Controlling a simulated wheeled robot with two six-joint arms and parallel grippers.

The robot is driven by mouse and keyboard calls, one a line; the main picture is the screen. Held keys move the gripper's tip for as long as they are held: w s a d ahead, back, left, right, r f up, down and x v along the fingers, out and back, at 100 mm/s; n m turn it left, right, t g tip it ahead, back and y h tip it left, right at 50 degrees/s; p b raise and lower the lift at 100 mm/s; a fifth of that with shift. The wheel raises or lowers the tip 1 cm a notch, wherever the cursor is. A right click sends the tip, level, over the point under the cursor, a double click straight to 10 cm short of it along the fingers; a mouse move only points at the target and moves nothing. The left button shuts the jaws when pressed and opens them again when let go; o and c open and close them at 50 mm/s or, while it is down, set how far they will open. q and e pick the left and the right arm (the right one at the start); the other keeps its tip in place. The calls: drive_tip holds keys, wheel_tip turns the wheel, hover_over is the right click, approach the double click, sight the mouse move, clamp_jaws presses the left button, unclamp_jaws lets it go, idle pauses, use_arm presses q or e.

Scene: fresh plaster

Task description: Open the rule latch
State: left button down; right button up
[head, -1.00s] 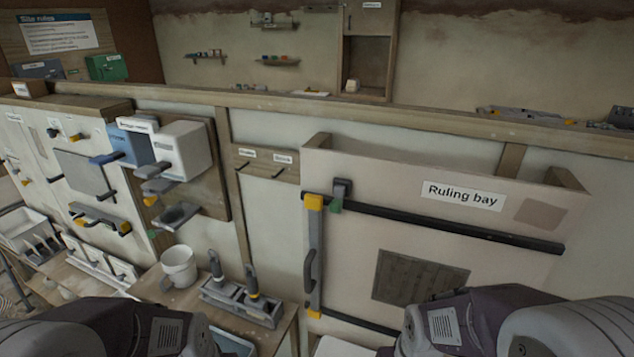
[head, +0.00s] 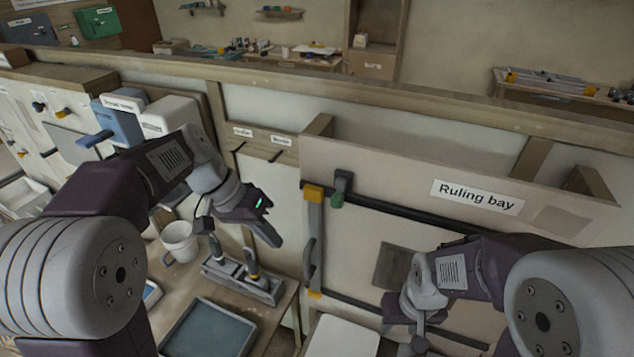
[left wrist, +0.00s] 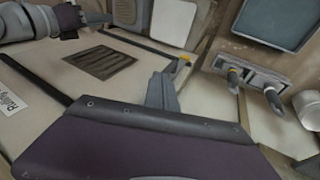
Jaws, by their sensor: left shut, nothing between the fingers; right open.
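The ruling bay (head: 450,235) is a pale upright board with a dark rail along its top. A vertical rule (head: 314,240) with yellow ends and a dark handle stands at its left edge. A dark latch with a green tip (head: 338,196), which looks like the rule latch, sits at the rail's left end beside the rule's top. My left gripper (head: 274,238) is shut and empty, left of the rule and apart from it. In the left wrist view its closed fingers (left wrist: 162,93) overlap the board. My right gripper (head: 412,335) is open, low before the board; its fingertips are unclear.
A white mug (head: 179,242) and a trowel holder (head: 243,278) stand on the bench below my left gripper. A grey tray (head: 210,330) lies nearer. Tool panels hang at the left.

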use_arm(q)
drive_tip(key=m+t+h+p, duration=0.1)
drive_tip(key=h+p, duration=0.1)
drive_tip(key=p, duration=0.3)
approach(316, 196)
drive_tip(key=d+f+p, duration=0.1)
drive_tip(key=d, duration=0.1)
drive_tip(key=s+d+f+p, duration=0.1)
drive_tip(key=f, duration=0.1)
drive_tip(key=d+f+p, duration=0.1)
drive_tip(key=d+f, duration=0.1)
drive_tip(key=shift+s+d, duration=0.55)
use_arm(e)
wheel_tip(316, 196, up, 10)
drive_tip(key=shift+s, duration=0.3)
use_arm(q)
drive_tip(key=shift+w+f, duration=0.1)
drive_tip(key=shift+w, duration=0.1)
use_arm(e)
drive_tip(key=shift+w, duration=0.1)
